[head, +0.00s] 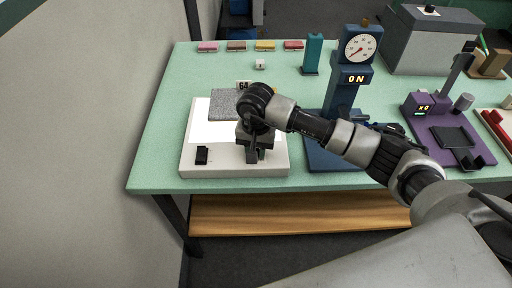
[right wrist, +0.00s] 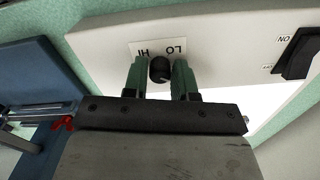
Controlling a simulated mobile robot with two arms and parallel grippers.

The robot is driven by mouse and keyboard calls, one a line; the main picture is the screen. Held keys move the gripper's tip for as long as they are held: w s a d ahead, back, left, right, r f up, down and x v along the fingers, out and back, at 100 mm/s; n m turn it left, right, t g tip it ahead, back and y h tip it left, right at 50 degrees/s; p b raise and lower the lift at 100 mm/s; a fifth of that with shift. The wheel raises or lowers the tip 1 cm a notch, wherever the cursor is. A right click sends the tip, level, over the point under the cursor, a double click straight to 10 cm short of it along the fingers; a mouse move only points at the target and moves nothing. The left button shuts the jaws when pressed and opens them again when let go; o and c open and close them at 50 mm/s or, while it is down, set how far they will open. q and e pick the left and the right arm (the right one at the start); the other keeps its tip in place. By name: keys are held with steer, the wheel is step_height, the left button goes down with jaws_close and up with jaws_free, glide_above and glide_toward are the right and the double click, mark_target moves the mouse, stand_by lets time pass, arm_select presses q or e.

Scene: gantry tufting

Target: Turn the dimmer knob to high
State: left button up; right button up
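The dimmer knob (right wrist: 160,69) is a small black round knob on the front of the white light box (head: 222,172). In the right wrist view a label (right wrist: 159,49) behind it reads HI and LO, upside down. The knob's exact pointer angle is too small to read. In the head view my right gripper (head: 256,158) hangs at the box's front and hides the knob. My left gripper is in neither view.
The box has a black rocker switch (head: 202,155), also in the right wrist view (right wrist: 299,53), and a bright white top. A grey pad (head: 227,103) lies at its back. A blue gauge stand (head: 345,98) reading ON is to the right, with a purple device (head: 470,150) beyond.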

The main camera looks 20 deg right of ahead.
jaws_close()
